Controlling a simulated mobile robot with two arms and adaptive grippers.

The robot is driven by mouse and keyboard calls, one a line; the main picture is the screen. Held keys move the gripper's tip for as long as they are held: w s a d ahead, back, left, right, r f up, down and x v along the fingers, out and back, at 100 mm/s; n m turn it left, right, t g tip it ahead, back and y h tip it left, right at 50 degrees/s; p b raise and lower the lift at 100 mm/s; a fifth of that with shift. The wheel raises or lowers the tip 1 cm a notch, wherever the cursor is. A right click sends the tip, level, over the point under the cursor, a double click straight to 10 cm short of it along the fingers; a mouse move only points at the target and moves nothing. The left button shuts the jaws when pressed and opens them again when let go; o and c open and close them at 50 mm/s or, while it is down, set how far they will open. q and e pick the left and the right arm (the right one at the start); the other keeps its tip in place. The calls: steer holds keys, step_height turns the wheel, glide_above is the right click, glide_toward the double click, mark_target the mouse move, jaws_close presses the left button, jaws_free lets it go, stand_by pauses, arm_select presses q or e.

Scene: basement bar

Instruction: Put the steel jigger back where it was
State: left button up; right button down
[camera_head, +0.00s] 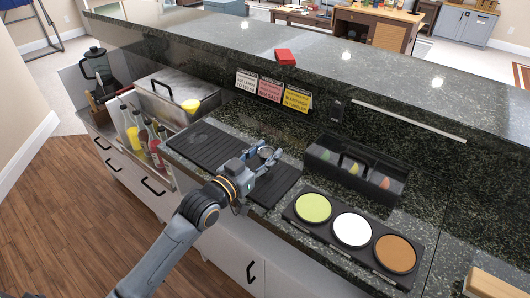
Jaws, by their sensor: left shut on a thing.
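My left gripper (267,157) reaches in from the lower left and is over the right part of a black ribbed bar mat (205,150) on the lower counter. Its fingers are shut on a small grey round thing (265,152), apparently the steel jigger. The fingers hide much of it, and I cannot tell whether it touches the mat. My right gripper is not in view.
Right of the gripper stand a black divided caddy (329,170) and a black tray (331,231) with green, white and brown discs. Bottles (142,136) and a steel bin (176,84) are left. Three cards (270,89) stand behind. The raised ledge (220,35) bounds the back.

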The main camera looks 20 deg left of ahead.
arm_select(q)
steer(key=shift+f, duration=0.15)
steer(key=o, duration=1.2)
steer(key=b+v, duration=0.1)
steer(key=v, duration=1.1)
steer(key=shift+r, duration=0.25)
